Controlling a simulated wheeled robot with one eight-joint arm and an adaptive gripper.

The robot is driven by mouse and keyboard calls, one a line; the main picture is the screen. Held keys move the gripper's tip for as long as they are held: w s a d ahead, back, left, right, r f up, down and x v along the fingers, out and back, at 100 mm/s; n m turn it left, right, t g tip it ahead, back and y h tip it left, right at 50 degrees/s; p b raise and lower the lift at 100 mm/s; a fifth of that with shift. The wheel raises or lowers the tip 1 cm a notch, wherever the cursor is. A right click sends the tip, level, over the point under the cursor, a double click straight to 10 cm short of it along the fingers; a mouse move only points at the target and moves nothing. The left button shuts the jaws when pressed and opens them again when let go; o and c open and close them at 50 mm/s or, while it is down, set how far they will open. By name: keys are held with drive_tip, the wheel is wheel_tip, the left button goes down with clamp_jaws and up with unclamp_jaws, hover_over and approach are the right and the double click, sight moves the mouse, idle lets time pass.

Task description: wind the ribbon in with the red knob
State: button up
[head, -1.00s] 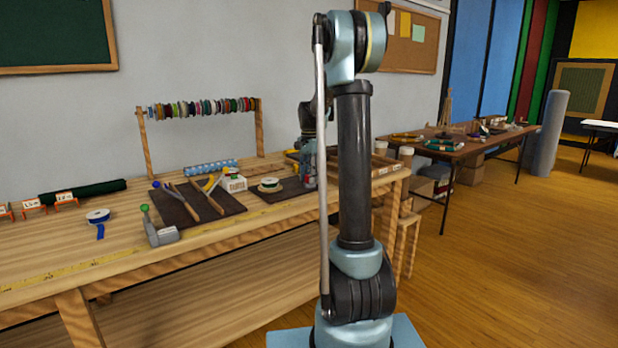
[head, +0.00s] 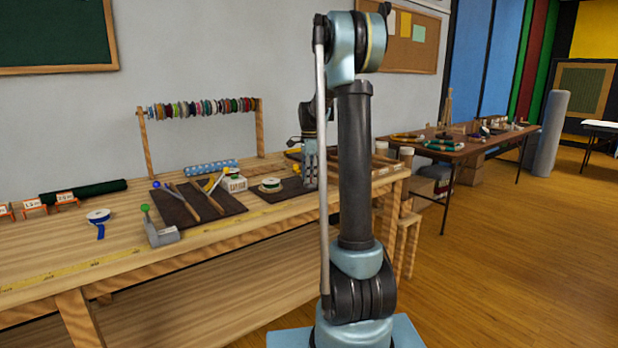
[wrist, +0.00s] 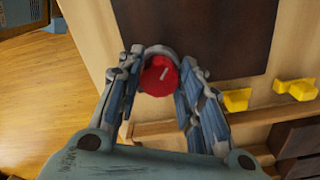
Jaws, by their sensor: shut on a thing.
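In the wrist view a red knob (wrist: 159,77) with a pale pointer mark sits between the two fingers of my gripper (wrist: 160,56). The fingers are closed around the knob from both sides. In the head view my gripper (head: 310,168) points down at the right part of the workbench, partly behind my arm, and the knob is hidden there. A spool with green ribbon (head: 270,185) lies on a dark mat left of my gripper. I cannot tell which ribbon the knob winds.
A dark mat with tools (head: 190,205), a small labelled box (head: 237,184) and a blue ribbon spool (head: 98,216) lie further left on the workbench (head: 60,245). A rack of ribbon rolls (head: 200,107) stands behind. Yellow pieces (wrist: 237,99) lie right of the knob in the wrist view.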

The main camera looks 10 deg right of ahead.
drive_tip(key=shift+w+a, duration=0.1)
drive_tip(key=o, duration=1.1)
drive_tip(key=shift+c, duration=0.2)
drive_tip(key=shift+r, duration=0.15)
wheel_tip(320, 180, up, 12)
drive_tip(key=s+f+n+t, duration=0.1)
drive_tip(key=s+f+n, duration=0.3)
drive_tip(key=s, duration=0.9)
drive_tip(key=s+f+n, duration=0.2)
drive_tip(key=s+n, duration=0.3)
drive_tip(key=s, duration=0.8)
drive_tip(key=s+f+n+t, duration=0.1)
drive_tip(key=s+f+n, duration=0.7)
drive_tip(key=s+f, duration=0.8)
drive_tip(key=shift+s+d+f, duration=0.25)
drive_tip(key=shift+s, duration=0.5)
